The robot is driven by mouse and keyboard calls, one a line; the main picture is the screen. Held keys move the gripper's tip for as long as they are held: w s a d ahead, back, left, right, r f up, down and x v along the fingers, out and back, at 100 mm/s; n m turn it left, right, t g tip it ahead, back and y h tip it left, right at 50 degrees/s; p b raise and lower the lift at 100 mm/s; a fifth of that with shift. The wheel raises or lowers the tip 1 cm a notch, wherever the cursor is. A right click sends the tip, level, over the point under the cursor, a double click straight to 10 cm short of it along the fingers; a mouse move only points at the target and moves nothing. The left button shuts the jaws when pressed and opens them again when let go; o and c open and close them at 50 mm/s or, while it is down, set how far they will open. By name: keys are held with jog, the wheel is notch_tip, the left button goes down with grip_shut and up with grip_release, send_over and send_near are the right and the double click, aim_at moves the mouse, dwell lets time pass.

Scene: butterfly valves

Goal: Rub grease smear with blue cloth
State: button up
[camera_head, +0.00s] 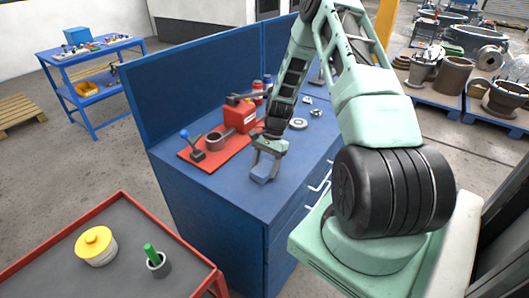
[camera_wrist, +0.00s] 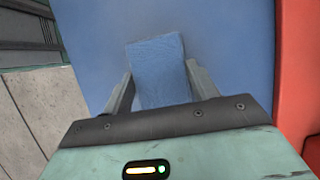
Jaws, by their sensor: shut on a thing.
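The blue cloth (camera_wrist: 158,72) is a folded light-blue pad between the two fingers of my gripper (camera_wrist: 160,88) in the wrist view. In the head view the cloth (camera_head: 264,172) shows below my gripper (camera_head: 264,166), close over the blue workbench top (camera_head: 250,200). My gripper is shut on the cloth. I cannot tell whether the cloth touches the bench top. No grease smear can be made out clearly; a faint darker patch on the blue surface shows around the cloth in the wrist view.
A red mat (camera_head: 200,163) with a blue-knobbed part (camera_head: 195,148), a grey ring and a red box (camera_head: 239,115) lies left of my gripper. Metal rings (camera_head: 299,124) lie behind. A red-edged cart (camera_head: 130,270) holds a yellow-lidded tub (camera_head: 96,246). The bench front is clear.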

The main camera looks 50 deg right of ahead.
notch_tip(320, 180, up, 3)
jog(key=shift+a+f+p, duration=0.15)
jog(key=shift+p, duration=0.5)
jog(key=shift+r+p, duration=2)
jog(key=shift+r, duration=0.75)
